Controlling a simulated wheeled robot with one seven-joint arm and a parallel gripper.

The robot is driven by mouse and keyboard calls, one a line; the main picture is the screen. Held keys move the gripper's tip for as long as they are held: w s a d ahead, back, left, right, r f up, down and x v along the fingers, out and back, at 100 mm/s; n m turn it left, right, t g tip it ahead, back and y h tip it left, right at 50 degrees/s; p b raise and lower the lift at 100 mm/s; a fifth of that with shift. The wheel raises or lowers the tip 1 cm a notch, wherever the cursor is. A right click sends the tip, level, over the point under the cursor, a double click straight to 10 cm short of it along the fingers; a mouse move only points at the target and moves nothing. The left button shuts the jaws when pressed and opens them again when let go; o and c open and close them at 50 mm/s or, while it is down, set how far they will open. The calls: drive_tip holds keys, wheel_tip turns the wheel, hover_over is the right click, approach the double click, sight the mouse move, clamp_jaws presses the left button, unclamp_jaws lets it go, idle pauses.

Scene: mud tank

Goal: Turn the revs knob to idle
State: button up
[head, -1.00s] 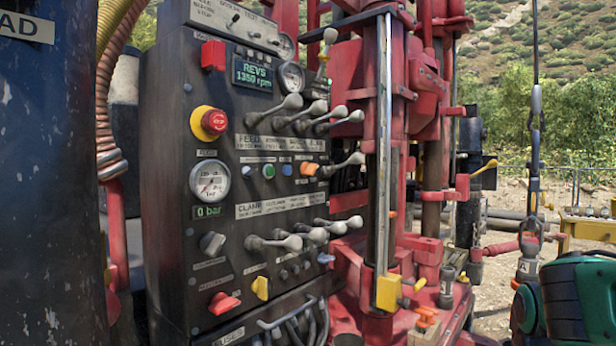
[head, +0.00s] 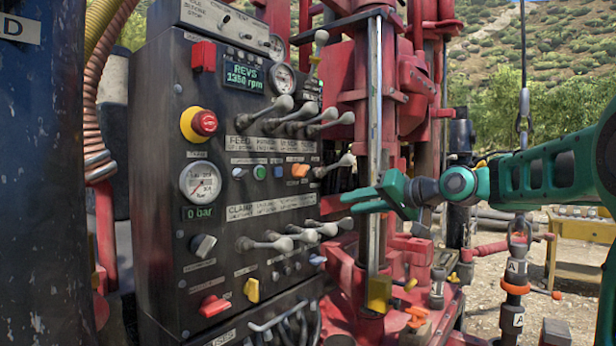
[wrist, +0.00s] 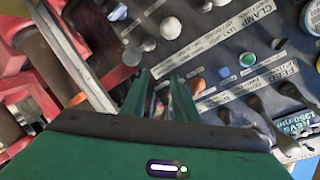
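The revs display (head: 247,76) on the dark control panel reads 1350 rpm; it also shows, rotated, in the wrist view (wrist: 298,122). My green gripper (head: 360,200) is in front of the machine, right of the panel and apart from these knobs. In the wrist view its fingers (wrist: 163,80) are parallel with a gap between them, open and empty.
Rows of levers (head: 290,115) stick out from the panel's right side, with lower levers (head: 285,240) beneath. A red emergency button (head: 204,122) sits at upper left. A steel rod (head: 374,140) stands near my gripper. Space before the panel's left half is clear.

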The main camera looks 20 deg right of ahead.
sight(307, 171)
drive_tip(key=w+a+r+n+y, duration=0.1)
drive_tip(key=a+r+y, duration=0.25)
drive_tip(key=r, duration=0.45)
drive_tip(key=shift+t, duration=0.4)
drive_tip(key=x, duration=1)
drive_tip(key=shift+w+f, duration=0.2)
drive_tip(key=shift+w, duration=0.1)
drive_tip(key=shift+a, duration=0.1)
clamp_jaws()
